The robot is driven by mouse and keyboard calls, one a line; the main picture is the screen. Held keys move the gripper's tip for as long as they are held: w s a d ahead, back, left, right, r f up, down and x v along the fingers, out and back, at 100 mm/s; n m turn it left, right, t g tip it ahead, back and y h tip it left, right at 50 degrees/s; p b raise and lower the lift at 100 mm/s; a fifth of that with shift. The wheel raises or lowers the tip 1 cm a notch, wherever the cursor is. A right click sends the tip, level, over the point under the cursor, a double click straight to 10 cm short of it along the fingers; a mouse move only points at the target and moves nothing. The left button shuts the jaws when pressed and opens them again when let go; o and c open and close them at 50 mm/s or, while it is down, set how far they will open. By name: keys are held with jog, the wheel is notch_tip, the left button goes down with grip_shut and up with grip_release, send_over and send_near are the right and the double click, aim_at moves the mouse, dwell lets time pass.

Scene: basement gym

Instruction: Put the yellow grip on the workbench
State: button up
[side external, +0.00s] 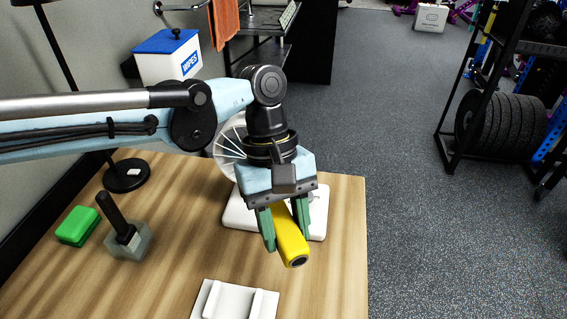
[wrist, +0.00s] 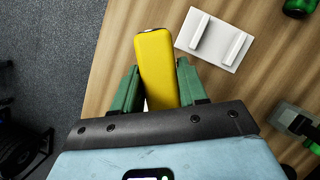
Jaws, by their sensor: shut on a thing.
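The yellow grip (side external: 290,238) is a yellow bar with a dark end. My gripper (side external: 285,232) has green fingers and is shut on the grip, above the workbench (side external: 335,270) near its right edge. In the side view the grip tilts, its dark end toward the camera. In the wrist view the yellow grip (wrist: 158,70) lies between the fingers of my gripper (wrist: 157,88), and its far end reaches past them. I cannot tell exactly how high it is above the wood.
A white cradle (side external: 205,304) with two ridges lies at the front. A white device (side external: 237,214) stands behind my gripper. A green block (side external: 78,226), a grey block with a black handle (side external: 128,241) and a black round base (side external: 126,172) stand left. Bare wood lies between.

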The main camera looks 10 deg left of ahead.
jog(key=m, duration=0.2)
send_over(330, 316)
jog(key=shift+g+y, duration=0.3)
notch_tip(330, 316, down, 4)
jog(key=shift+d, duration=0.1)
jog(key=shift+f, duration=2.45)
jog(key=shift+f, duration=0.6)
jog(key=o, duration=1.2)
jog(key=shift+r, duration=0.1)
jog(key=shift+r, duration=0.2)
jog(key=v, duration=1.2)
jog(key=shift+r, duration=0.3)
